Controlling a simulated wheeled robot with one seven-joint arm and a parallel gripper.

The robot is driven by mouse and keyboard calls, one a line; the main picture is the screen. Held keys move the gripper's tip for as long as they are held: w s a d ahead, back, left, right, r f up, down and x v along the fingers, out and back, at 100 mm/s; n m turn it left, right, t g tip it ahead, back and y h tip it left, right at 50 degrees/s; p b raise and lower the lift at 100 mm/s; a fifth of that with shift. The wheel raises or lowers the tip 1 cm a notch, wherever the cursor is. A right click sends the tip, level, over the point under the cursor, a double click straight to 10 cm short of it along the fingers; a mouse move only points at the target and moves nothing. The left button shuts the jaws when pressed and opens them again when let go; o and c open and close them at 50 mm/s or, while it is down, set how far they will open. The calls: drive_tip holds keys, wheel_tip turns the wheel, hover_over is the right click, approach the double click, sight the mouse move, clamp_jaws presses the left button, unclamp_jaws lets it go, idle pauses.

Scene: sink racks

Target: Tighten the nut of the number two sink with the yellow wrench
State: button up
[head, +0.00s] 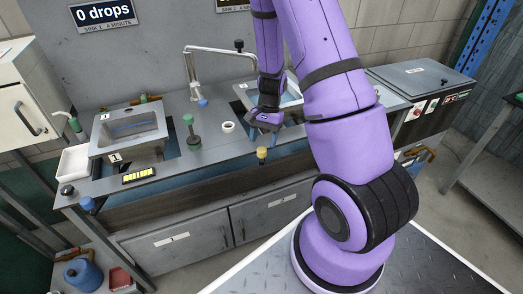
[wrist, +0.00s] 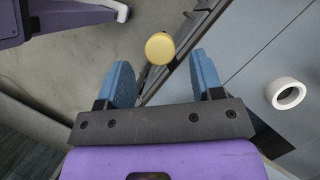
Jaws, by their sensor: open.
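A thing with a round yellow top (head: 262,152) stands upright by the front edge of the counter. It may be the yellow wrench seen from its end, but I cannot tell. In the wrist view the round yellow top (wrist: 160,47) shows between and just beyond my fingertips, with nothing gripped. My gripper (wrist: 159,62) is open and empty; in the head view my gripper (head: 264,124) is above the counter, just above the yellow top. The number two sink (head: 243,87) is behind my arm and mostly hidden. Its nut is not visible.
The number one sink (head: 128,132) is at the left of the counter. A green-topped tool (head: 188,120) and a white ring (head: 228,127) stand left of my gripper. A tall faucet (head: 188,70) rises behind. A dark box (head: 420,80) is at the right.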

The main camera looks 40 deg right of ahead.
sight(262, 149)
drive_tip(key=shift+x, duration=2.15)
clamp_jaws()
drive_tip(key=s+d+n+g+h, duration=0.1)
drive_tip(key=s+d+n, duration=0.3)
drive_tip(key=d, duration=0.4)
drive_tip(key=shift+s, duration=0.9)
drive_tip(key=shift+d, duration=0.1)
unclamp_jaws()
drive_tip(key=shift+r, duration=0.1)
